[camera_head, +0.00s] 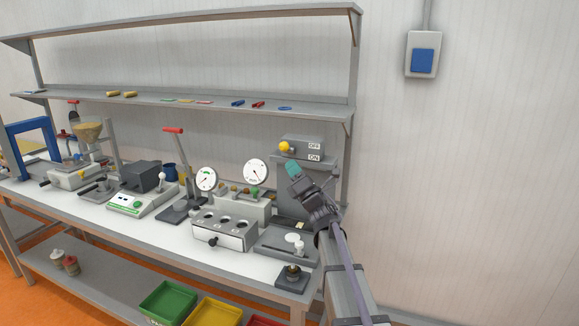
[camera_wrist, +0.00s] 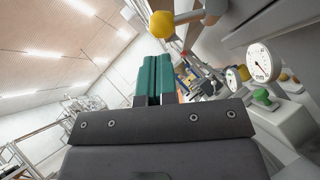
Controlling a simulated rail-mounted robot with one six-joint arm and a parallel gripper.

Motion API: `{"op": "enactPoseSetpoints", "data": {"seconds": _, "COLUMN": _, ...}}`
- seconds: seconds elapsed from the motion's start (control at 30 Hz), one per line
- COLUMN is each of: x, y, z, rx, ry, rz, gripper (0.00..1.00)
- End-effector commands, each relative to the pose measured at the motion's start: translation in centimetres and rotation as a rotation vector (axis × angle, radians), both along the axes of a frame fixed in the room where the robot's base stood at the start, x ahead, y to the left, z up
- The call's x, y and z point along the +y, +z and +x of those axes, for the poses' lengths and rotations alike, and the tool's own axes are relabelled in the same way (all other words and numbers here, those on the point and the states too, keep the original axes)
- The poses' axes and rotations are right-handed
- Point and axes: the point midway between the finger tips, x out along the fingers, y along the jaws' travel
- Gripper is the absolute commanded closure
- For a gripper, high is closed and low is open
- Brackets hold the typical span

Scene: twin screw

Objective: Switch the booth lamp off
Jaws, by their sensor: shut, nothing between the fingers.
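A grey box (camera_head: 302,148) labelled OFF above ON is mounted at the bench's back right, with a yellow ball knob (camera_head: 284,146) at its left side. The knob also shows in the wrist view (camera_wrist: 162,25), just beyond the fingertips, on a short arm. A grey wall switch (camera_head: 421,70) with a large blue rocker (camera_head: 422,62) is on the white wall to the right, with a conduit running up. Which one works the booth lamp is not marked. My gripper (camera_head: 292,168) is shut and empty, its teal fingers just below the knob, apparently apart from it.
Two round dial gauges (camera_head: 206,179) (camera_head: 255,173) stand left of my gripper. A green knob (camera_wrist: 263,98) is near them. A red-handled lever (camera_head: 174,131) rises farther left. The shelf (camera_head: 200,104) spans above.

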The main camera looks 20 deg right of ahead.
Motion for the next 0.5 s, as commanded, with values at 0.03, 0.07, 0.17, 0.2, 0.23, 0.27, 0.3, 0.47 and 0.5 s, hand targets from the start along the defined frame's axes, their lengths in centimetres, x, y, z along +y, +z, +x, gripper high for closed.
{"op": "enactPoseSetpoints", "data": {"seconds": 0.03, "x": 0.2, "y": -1.0, "z": -1.1, "rx": 0.0, "ry": 0.001, "rz": 0.001, "gripper": 1.0}}
{"op": "enactPoseSetpoints", "data": {"seconds": 0.07, "x": 0.1, "y": -1.4, "z": -1.7, "rx": 0.0, "ry": 0.001, "rz": 0.001, "gripper": 1.0}}
{"op": "enactPoseSetpoints", "data": {"seconds": 0.17, "x": -0.3, "y": -2.7, "z": -3.9, "rx": 0.0, "ry": 0.0, "rz": 0.0, "gripper": 1.0}}
{"op": "enactPoseSetpoints", "data": {"seconds": 0.2, "x": -0.5, "y": -3.1, "z": -4.8, "rx": 0.001, "ry": 0.001, "rz": -0.001, "gripper": 1.0}}
{"op": "enactPoseSetpoints", "data": {"seconds": 0.23, "x": -0.6, "y": -3.5, "z": -5.4, "rx": 0.0, "ry": 0.0, "rz": -0.001, "gripper": 1.0}}
{"op": "enactPoseSetpoints", "data": {"seconds": 0.27, "x": -0.7, "y": -3.8, "z": -6.1, "rx": 0.0, "ry": 0.0, "rz": -0.001, "gripper": 1.0}}
{"op": "enactPoseSetpoints", "data": {"seconds": 0.3, "x": -0.9, "y": -4.2, "z": -6.9, "rx": 0.0, "ry": -0.001, "rz": -0.001, "gripper": 1.0}}
{"op": "enactPoseSetpoints", "data": {"seconds": 0.47, "x": -1.4, "y": -5.2, "z": -9.1, "rx": 0.0, "ry": 0.001, "rz": -0.001, "gripper": 1.0}}
{"op": "enactPoseSetpoints", "data": {"seconds": 0.5, "x": -1.5, "y": -5.3, "z": -9.4, "rx": -0.001, "ry": 0.001, "rz": -0.002, "gripper": 1.0}}
